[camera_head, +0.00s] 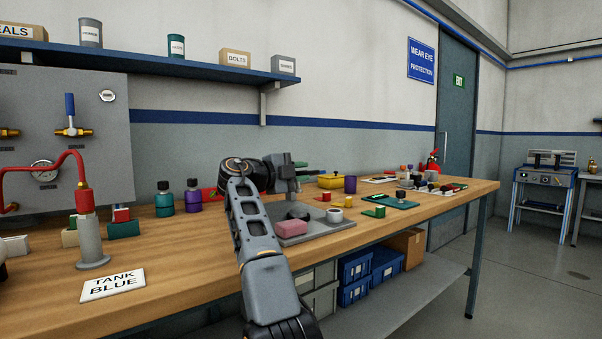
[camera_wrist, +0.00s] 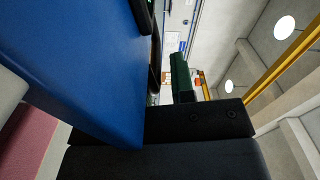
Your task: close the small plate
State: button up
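I cannot tell for certain which thing is the small plate. A flat grey plate (camera_head: 318,228) lies on the bench, with a pink block (camera_head: 291,228) and a dark round piece on it. My gripper (camera_head: 298,172) is above the back of this plate, turned to the right. Its fingers are small and partly hidden among dark parts, so their opening is unclear. In the wrist view a black finger part (camera_wrist: 165,158) fills the bottom, beside a large blue surface (camera_wrist: 85,70) that I cannot identify. A dark green piece (camera_wrist: 181,75) shows beyond.
On the wooden bench (camera_head: 185,250), purple (camera_head: 193,196) and teal (camera_head: 164,200) bottles stand left of my arm. A yellow box (camera_head: 331,181), a purple cup (camera_head: 350,184) and a green tray (camera_head: 395,201) stand to the right. A blue shelf (camera_head: 150,55) runs above.

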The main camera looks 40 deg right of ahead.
jog(key=shift+o, duration=1.3)
jog(key=shift+r+p, duration=0.55)
jog(key=shift+r, duration=0.05)
notch_tip(320, 180, up, 3)
jog(key=p, duration=0.2)
jog(key=shift+f+p, duration=0.1)
jog(key=shift+p, duration=0.2)
jog(key=s+a+r+b, duration=0.1)
jog(key=s+a+r, duration=0.5)
jog(key=s+r, duration=0.3)
jog(key=s, duration=0.3)
jog(key=shift+s, duration=0.3)
